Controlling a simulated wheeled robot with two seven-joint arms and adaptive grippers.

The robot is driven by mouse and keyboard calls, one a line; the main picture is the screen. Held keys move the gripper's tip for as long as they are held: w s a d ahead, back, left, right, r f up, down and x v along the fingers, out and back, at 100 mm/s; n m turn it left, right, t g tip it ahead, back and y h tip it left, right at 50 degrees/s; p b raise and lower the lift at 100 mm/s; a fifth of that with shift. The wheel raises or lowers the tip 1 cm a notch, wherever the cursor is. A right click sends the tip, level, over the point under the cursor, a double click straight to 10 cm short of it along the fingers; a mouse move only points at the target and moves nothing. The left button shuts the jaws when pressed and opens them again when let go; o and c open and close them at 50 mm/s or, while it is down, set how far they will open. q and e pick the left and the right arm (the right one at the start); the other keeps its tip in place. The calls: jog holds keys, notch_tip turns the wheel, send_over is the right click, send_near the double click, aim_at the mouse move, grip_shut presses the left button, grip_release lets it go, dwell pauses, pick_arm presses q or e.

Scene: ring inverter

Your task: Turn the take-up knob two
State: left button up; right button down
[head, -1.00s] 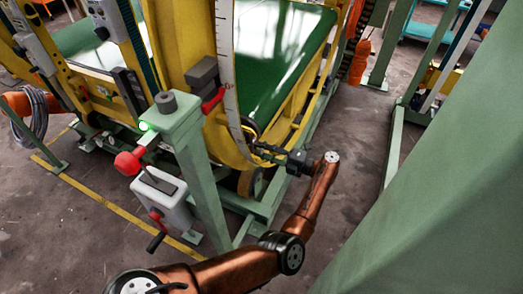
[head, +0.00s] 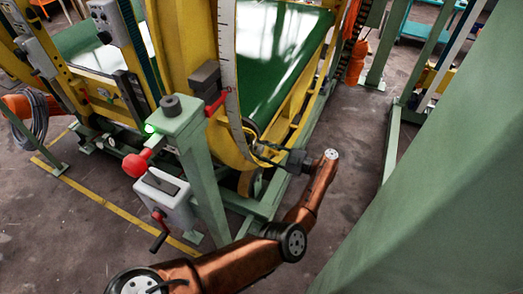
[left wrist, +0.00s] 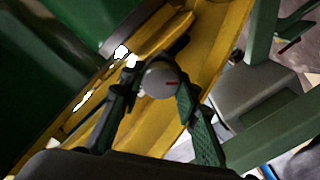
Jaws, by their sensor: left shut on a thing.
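A round grey knob (left wrist: 157,83) with a short red mark on its face shows in the left wrist view, in front of the yellow frame (left wrist: 215,70). My left gripper (left wrist: 160,90) has one finger on each side of it and is shut on it. In the head view my left gripper (head: 262,148) is at the lower edge of the yellow ring (head: 228,140), to the right of the green post. The knob is hidden there by the gripper. I cannot read a number on the knob. My right gripper is not in view.
A large green column (head: 430,200) fills the right side. Bare floor lies between it and the ring.

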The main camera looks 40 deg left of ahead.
aim_at(263, 147)
pick_arm(q)
jog(key=shift+w+r+m, duration=0.1)
jog(key=shift+m, duration=1.8)
jog(key=shift+m+p, duration=0.3)
jog(key=shift+m, duration=2.1)
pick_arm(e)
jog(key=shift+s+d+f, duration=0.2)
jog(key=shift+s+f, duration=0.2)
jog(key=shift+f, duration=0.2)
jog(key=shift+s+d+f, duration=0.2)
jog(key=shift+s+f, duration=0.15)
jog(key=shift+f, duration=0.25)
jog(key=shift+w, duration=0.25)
pick_arm(q)
jog(key=o, duration=1.2)
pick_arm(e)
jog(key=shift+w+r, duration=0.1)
pick_arm(q)
notch_tip(263, 147, up, 10)
jog(key=shift+f, duration=0.1)
